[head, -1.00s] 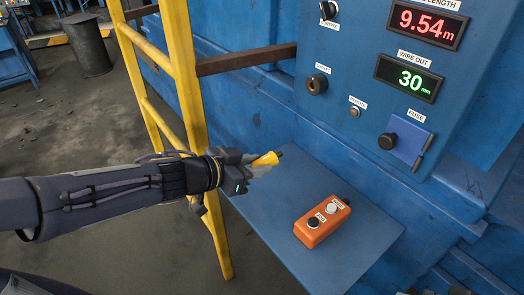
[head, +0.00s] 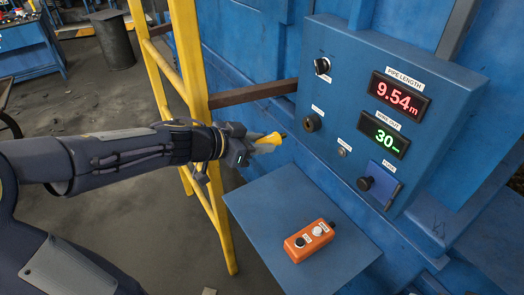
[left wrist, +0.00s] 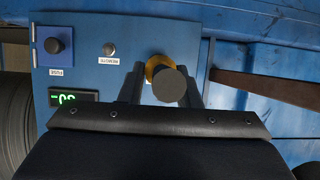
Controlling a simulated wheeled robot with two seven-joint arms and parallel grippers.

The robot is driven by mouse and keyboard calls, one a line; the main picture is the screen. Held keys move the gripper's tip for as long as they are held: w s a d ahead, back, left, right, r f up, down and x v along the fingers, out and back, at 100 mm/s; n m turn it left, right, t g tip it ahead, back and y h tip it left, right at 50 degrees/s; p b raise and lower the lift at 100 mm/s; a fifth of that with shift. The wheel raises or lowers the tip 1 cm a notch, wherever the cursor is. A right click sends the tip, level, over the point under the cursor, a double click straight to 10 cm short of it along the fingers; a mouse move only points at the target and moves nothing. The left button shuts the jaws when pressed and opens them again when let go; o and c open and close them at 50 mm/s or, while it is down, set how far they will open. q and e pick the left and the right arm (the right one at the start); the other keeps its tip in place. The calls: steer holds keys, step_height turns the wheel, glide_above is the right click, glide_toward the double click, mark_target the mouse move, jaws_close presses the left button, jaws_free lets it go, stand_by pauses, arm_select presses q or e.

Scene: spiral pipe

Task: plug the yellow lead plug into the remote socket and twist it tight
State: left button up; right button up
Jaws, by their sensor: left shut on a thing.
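The tip looks apart from a dark round socket (head: 312,122) on the panel's left side and sits slightly lower in the picture. That socket's label is too small to read here. In the left wrist view, my two fingers (left wrist: 162,90) close on the plug (left wrist: 151,67). Its dark round end faces the camera and hides what lies straight beyond. My right gripper is not in view.
The blue control panel (head: 340,75) carries displays, knobs and a small silver fitting (head: 342,152). Below, an orange button box (head: 309,241) lies on a blue shelf (head: 270,210). A yellow ladder (head: 194,70) stands behind my left arm, and a brown bar (head: 255,92) runs to the panel.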

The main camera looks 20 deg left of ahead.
mark_target(275, 134)
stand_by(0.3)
arm_select(q)
steer(key=shift+r+p, duration=0.15)
steer(key=shift+p, duration=0.4)
steer(key=shift+w+d, duration=0.25)
steer(key=shift+w, duration=0.05)
steer(key=shift+w+d, duration=0.75)
steer(key=shift+w, duration=0.2)
steer(key=shift+w+d, duration=0.7)
steer(key=shift+w, duration=0.25)
steer(key=shift+w+d, duration=0.1)
steer(key=shift+w+d, duration=0.55)
steer(key=shift+w, duration=0.15)
steer(key=shift+w+d, duration=0.5)
steer(key=shift+w, duration=0.2)
steer(key=shift+f, duration=0.2)
